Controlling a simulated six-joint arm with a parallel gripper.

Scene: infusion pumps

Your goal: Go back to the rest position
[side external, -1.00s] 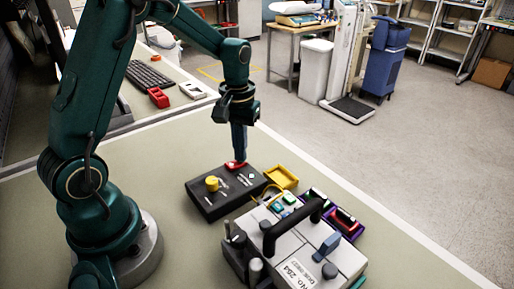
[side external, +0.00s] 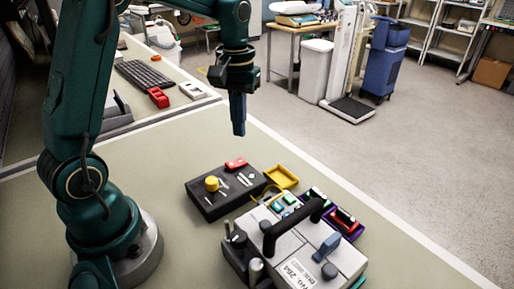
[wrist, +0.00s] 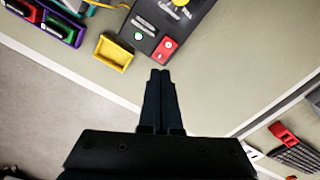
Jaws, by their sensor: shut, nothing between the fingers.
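My gripper (side external: 238,128) hangs pointing down, shut and empty, well above the table. It is above and apart from a black box (side external: 222,205) with a yellow knob (side external: 211,183) and a red part (side external: 236,163) near its far edge. In the wrist view my gripper (wrist: 160,75) has its fingers together, with the red part (wrist: 166,48) and the black box (wrist: 150,30) beyond the tips.
A grey pump unit (side external: 290,245) with a black handle stands in front. A yellow tray (side external: 281,177) and purple trays (side external: 345,224) lie nearby. A keyboard (side external: 143,74) and a red item (side external: 159,98) are on the back desk. The table left of the box is clear.

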